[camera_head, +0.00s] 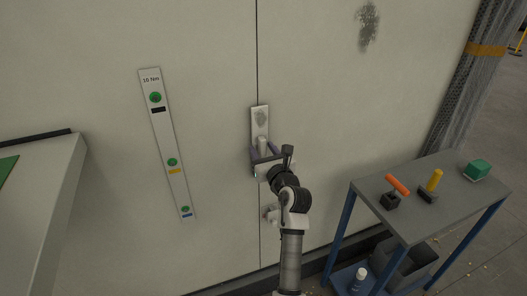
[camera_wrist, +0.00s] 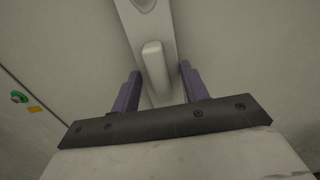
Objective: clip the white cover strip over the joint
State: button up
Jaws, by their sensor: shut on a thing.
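The white cover strip (camera_head: 260,117) is a narrow pale plate with a grey smudge near its top and a raised rounded block. It stands upright in front of the dark vertical joint (camera_head: 258,55) between two wall panels. My gripper (camera_head: 264,156) is at the strip's lower part, shut on it. Whether the strip's back touches the wall cannot be told. The strip's lower end is hidden by my gripper.
A tilted label strip (camera_head: 165,130) with green dots is on the wall at left. A pale bench (camera_head: 55,190) stands at far left. At right, a grey cart (camera_head: 455,205) holds orange-, yellow- and green-coloured items.

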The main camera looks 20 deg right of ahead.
jog(key=shift+w, duration=0.55)
dwell(0.4)
jog(key=o, duration=1.2)
jog(key=shift+c, duration=0.2)
jog(key=shift+s+f, duration=0.15)
jog(key=shift+s, duration=0.35)
jog(key=s+b, duration=0.3)
jog(key=s, duration=1)
jog(key=shift+d, duration=0.2)
